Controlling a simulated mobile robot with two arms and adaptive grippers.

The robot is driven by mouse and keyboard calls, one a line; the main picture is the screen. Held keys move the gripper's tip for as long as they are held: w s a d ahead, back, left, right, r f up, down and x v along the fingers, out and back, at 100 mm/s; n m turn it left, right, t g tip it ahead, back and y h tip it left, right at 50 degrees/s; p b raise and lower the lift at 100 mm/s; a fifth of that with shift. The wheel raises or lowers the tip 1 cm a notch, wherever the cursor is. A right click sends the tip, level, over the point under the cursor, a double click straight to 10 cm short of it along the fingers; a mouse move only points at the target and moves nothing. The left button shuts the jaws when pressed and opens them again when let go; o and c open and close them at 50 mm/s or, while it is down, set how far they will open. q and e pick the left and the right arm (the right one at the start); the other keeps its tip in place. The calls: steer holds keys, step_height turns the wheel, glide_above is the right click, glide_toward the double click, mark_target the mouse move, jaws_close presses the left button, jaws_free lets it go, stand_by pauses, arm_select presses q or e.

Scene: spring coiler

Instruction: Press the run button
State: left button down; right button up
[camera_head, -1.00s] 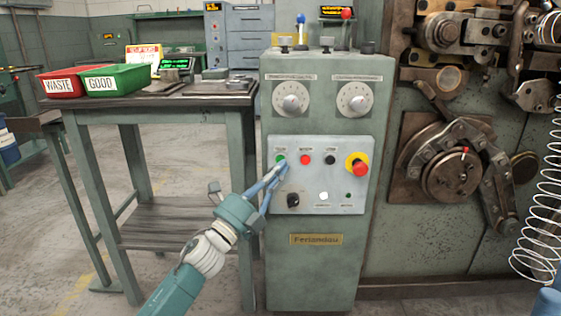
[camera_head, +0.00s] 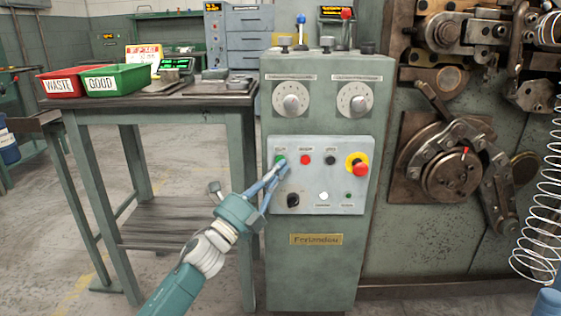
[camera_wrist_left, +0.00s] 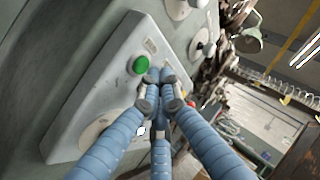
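A round green button (camera_head: 280,160) sits at the upper left of the pale control panel (camera_head: 340,205). Its label is too small to read. My right gripper is not in view.
A red button (camera_head: 305,160), a black button (camera_head: 330,160) and a red emergency stop (camera_head: 360,166) on yellow share the panel. A black knob (camera_head: 293,200) sits below. A table (camera_head: 190,101) with red and green bins stands left. A spring coil (camera_head: 540,215) hangs right.

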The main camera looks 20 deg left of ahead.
arm_select(q)
steer(key=shift+w, duration=0.35)
steer(key=shift+w+a, duration=0.15)
steer(key=shift+w, duration=0.2)
stand_by(0.5)
steer(key=shift+s, duration=0.1)
steer(key=shift+s+d, duration=0.2)
steer(key=shift+s, duration=0.5)
steer(key=shift+s+d+p, duration=0.25)
steer(key=shift+s+p, duration=0.1)
steer(key=shift+s, duration=0.45)
steer(key=shift+s+d+p, duration=0.2)
steer(key=shift+s+p, duration=0.1)
steer(key=shift+s, duration=0.5)
steer(key=shift+s+d+p, duration=0.25)
steer(key=shift+s+p, duration=0.1)
steer(key=shift+s, duration=0.45)
